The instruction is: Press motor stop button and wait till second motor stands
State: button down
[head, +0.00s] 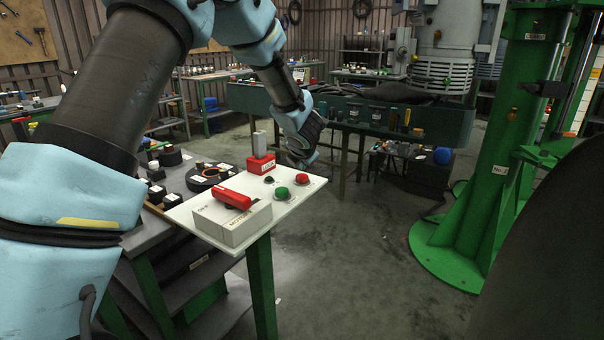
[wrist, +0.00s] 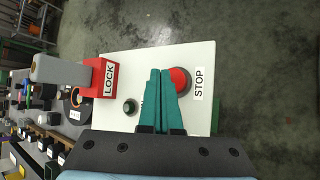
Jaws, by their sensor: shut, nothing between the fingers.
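The white control panel (head: 190,212) stands on a green leg. The red stop button (head: 302,179) sits near its far right corner, with a green button (head: 282,192) beside it. In the wrist view the red button (wrist: 181,80) is next to a STOP label (wrist: 198,83). My gripper (wrist: 160,72) is shut and empty; its teal fingers overlap the button's left side. I cannot tell whether they touch it. In the head view the hand is by the panel's far edge. A grey cylindrical machine (head: 446,40) stands at the back; whether it turns cannot be seen.
A red LOCK block (head: 262,164) with a grey upright piece rises from the panel's far edge. A small dark button (wrist: 130,107) lies left of the fingers. A box with a red lever (head: 232,198) is at the front. A green stand (head: 500,170) is right; floor between is clear.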

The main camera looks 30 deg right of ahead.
aim_at(301, 178)
notch_tip(301, 178, up, 5)
jog(key=p, duration=0.4)
jog(key=shift+r+p, duration=0.1)
jog(key=shift+p, duration=0.2)
dwell(0.6)
